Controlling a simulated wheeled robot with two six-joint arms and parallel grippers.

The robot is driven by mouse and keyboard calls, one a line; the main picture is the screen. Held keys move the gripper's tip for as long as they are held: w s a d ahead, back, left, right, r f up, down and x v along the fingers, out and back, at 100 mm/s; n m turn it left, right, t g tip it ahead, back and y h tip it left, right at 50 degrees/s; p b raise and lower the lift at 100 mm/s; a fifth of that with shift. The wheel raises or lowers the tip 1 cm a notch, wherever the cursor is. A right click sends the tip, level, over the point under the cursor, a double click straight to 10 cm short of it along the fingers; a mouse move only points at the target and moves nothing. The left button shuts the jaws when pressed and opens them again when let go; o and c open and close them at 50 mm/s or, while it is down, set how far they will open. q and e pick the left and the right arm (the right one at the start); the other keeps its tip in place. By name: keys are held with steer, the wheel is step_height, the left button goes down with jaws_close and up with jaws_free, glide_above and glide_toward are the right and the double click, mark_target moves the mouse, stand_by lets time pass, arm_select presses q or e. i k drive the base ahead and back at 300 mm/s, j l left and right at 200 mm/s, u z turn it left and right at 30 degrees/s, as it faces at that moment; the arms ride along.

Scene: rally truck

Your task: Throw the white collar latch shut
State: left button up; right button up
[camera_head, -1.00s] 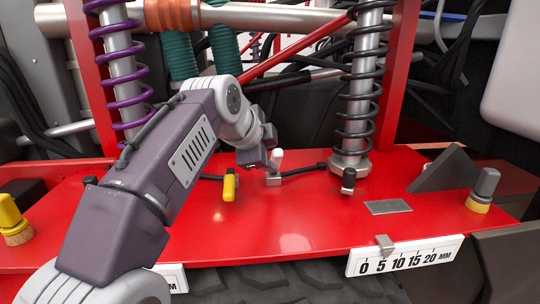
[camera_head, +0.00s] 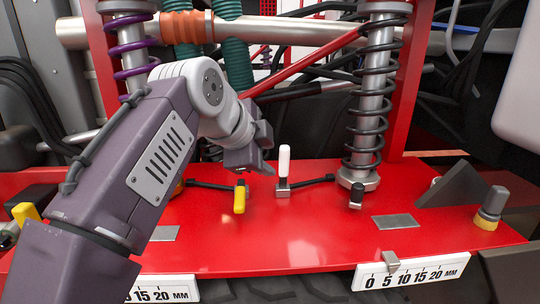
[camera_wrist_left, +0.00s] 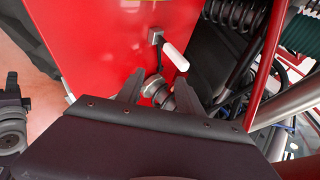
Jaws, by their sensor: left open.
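The white collar latch has a white handle (camera_head: 284,163) that stands up from a small metal block on the red plate (camera_head: 290,235). A dark rod runs from the block to the right. My left gripper (camera_head: 263,168) is open, just left of the white handle, with a gap between them. In the left wrist view the white handle (camera_wrist_left: 174,55) lies beyond the open fingers (camera_wrist_left: 160,90), with nothing between them at the handle. A grey round part (camera_wrist_left: 154,88) shows between the fingertips. My right gripper is not clearly seen.
A yellow-handled latch (camera_head: 240,198) is left of the white one, and a black-handled latch (camera_head: 356,195) is to the right. A black coil spring (camera_head: 370,95) rises behind. A grey-and-yellow knob (camera_head: 491,208) stands at the right. The front middle of the plate is clear.

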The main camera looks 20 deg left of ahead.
mark_target(284, 168)
steer(key=k+j, duration=0.1)
steer(key=k, duration=0.4)
steer(key=k+j, duration=0.1)
steer(key=k, duration=0.4)
